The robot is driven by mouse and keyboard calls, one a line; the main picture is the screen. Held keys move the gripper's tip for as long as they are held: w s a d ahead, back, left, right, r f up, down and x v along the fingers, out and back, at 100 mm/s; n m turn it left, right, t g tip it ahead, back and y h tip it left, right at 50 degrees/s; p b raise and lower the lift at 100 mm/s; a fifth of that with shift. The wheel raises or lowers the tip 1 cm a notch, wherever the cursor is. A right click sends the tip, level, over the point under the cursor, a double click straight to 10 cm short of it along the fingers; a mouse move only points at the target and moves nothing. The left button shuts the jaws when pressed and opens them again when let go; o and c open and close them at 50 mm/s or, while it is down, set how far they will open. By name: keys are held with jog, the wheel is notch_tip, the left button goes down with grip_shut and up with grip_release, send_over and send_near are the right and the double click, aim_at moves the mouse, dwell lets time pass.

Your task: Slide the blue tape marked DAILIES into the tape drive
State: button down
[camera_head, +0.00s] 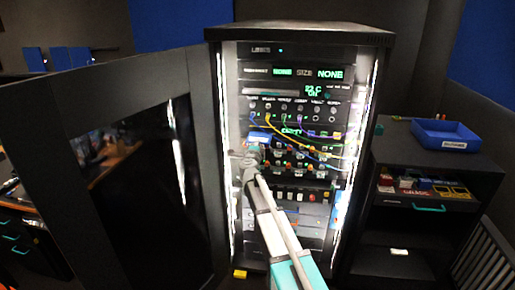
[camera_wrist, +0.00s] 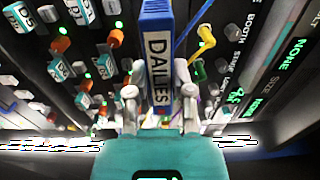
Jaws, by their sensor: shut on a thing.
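The blue tape (camera_wrist: 156,14) has a white label reading DAILIES. In the wrist view it stands between the two fingers of my gripper (camera_wrist: 158,95), which is shut on it. The tape's far end points away from my gripper. In the head view my gripper (camera_head: 249,160) is in front of the left part of the open rack, and the blue tape (camera_head: 258,137) shows just above it.
Yellow, blue and purple cables (camera_head: 325,153) hang across the rack front, close to the tape. Rows of knobs and switches (camera_wrist: 75,45) surround my gripper. The rack door (camera_head: 95,85) stands open at left. At right, a cabinet holds a blue tray (camera_head: 445,133) and several tapes (camera_head: 418,187).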

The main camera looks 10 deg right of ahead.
aim_at(261, 136)
jog(key=shift+x, duration=1.6)
dwell(0.4)
jog(key=shift+w+d, duration=0.1)
jog(key=shift+w, duration=0.5)
dwell(0.7)
jog(key=shift+s, duration=0.3)
dwell(1.3)
dwell(0.5)
jog(key=shift+x, duration=1.95)
dwell(0.7)
